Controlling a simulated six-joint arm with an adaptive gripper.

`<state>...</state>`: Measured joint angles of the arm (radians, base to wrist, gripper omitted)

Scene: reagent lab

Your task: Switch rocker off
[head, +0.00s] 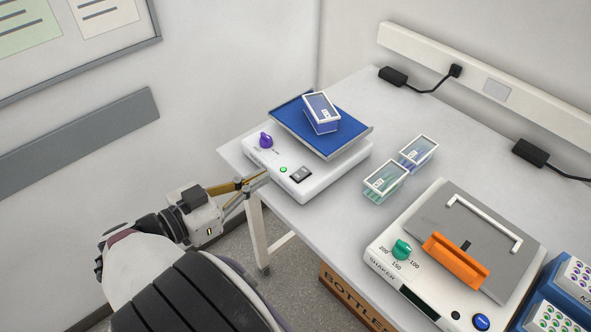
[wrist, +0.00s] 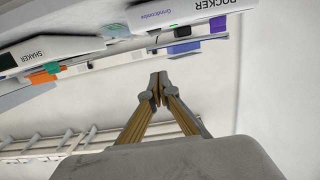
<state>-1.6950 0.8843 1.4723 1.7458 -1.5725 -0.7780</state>
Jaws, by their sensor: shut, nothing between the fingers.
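The rocker (head: 320,172) is a white box with a blue tilting platform (head: 351,132) at the back left of the bench. Its front has a purple knob (head: 266,140), a lit green light (head: 283,169) and a dark rocker switch (head: 300,174). A small box sits on the platform. My gripper (head: 266,175) is shut and empty, just off the rocker's front left, apart from the switch in the picture.
A shaker (head: 395,255) with a green knob and an orange clamp bar stands at the right front. Two lidded boxes (head: 386,178) (head: 418,152) stand between the devices. Bench space (head: 345,215) before the boxes is clear.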

